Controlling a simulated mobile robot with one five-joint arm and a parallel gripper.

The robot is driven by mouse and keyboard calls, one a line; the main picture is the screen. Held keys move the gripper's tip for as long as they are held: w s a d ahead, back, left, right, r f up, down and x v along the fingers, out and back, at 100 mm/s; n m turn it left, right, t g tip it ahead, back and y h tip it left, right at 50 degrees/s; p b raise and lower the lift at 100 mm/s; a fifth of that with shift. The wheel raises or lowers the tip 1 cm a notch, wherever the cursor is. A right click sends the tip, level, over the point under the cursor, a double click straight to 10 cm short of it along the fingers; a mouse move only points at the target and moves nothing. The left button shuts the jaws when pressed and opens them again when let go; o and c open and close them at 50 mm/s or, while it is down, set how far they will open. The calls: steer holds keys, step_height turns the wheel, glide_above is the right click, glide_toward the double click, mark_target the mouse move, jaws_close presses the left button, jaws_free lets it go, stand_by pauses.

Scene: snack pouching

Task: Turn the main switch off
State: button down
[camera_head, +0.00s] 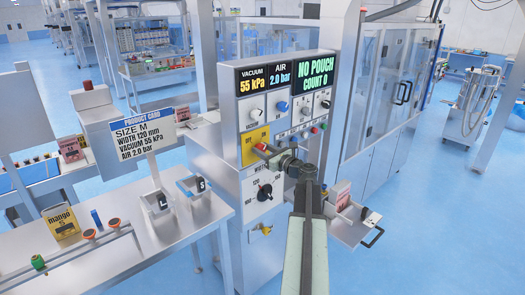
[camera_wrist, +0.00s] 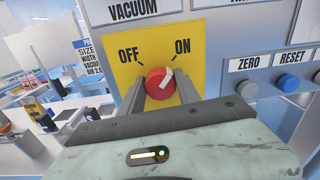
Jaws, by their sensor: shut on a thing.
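The main switch is a red knob (camera_wrist: 156,84) on a yellow plate (camera_wrist: 128,74) marked OFF at left and ON at right. Its white pointer tilts up and right, toward ON. My gripper (camera_wrist: 160,92) is shut on the knob, with one finger on each side of it. In the head view my gripper (camera_head: 268,152) reaches the yellow plate (camera_head: 249,155) on the front of the grey control panel (camera_head: 230,128). There it hides most of the knob.
Above the switch are VACUUM and AIR knobs and lit displays (camera_head: 265,80) reading 55 kPa and 2.0 bar. A lit screen (camera_head: 315,70) reads NO POUCH, COUNT 0. A black dial (camera_head: 265,192) lies below. ZERO (camera_wrist: 246,88) and RESET (camera_wrist: 289,83) buttons are at right.

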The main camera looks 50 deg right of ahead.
steer(key=n, duration=0.8)
steer(key=shift+n, duration=0.4)
steer(key=n, duration=0.4)
steer(key=shift+f+b, duration=0.1)
steer(key=shift+b, duration=0.25)
steer(key=shift+n+y, duration=0.3)
steer(key=shift+n, duration=1.9)
steer(key=c, duration=0.9)
jaws_free()
steer(key=shift+o, duration=0.2)
steer(key=shift+s, duration=0.1)
